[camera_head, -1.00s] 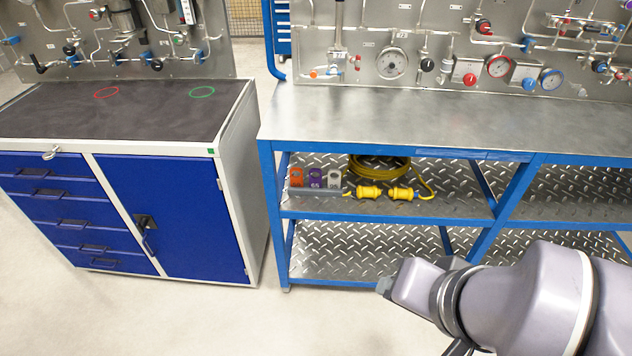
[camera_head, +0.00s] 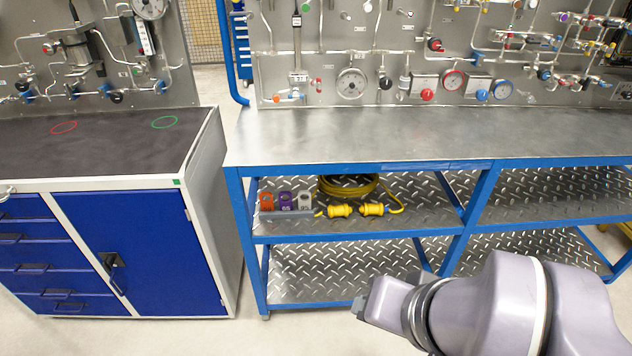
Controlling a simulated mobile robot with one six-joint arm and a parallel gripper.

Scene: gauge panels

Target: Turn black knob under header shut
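Several black knobs show on the gauge panels. No label saying "header" can be read, so I cannot tell which knob is the one under the header. My arm reaches in from the lower right, in front of the bench and well away from every knob. The fingers of my gripper do not show.
A steel-topped blue bench (camera_head: 400,132) stands before the right panel, its top clear. Its shelf holds a yellow cable (camera_head: 348,187) and coloured padlocks (camera_head: 285,201). A blue cabinet (camera_head: 140,240) stands left, its dark top bearing red and green rings. Floor shows in front.

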